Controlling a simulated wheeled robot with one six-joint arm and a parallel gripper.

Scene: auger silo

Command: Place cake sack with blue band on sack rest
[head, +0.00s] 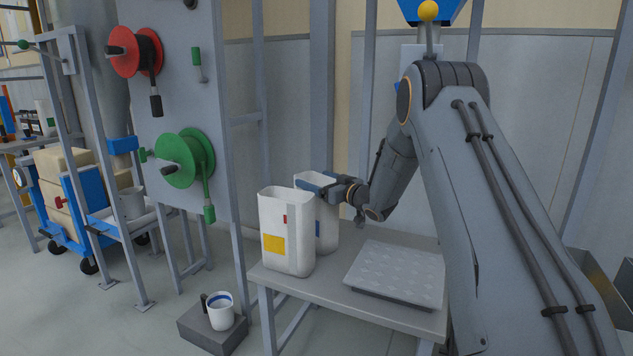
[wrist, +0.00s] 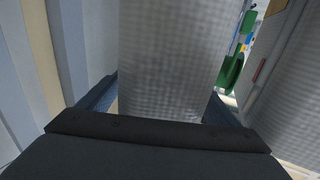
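Two white sacks stand side by side on a grey table. The rear sack (head: 327,226) carries a blue mark, partly hidden by the front sack (head: 287,232), which has a yellow patch and a small red tag. My gripper (head: 318,184) is at the top of the rear sack. In the wrist view its dark blue fingers lie on either side of a pale sack wall (wrist: 170,55). Whether they press on it is not clear. The sack rest appears to be the grey patterned plate (head: 396,272) on the table's right, which is empty.
The front sack stands close against the rear one; a sack also shows at the right of the wrist view (wrist: 290,90). A panel with red (head: 136,52) and green (head: 186,158) reels stands left. A mug (head: 220,311) sits on a low block. Frame posts rise behind the table.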

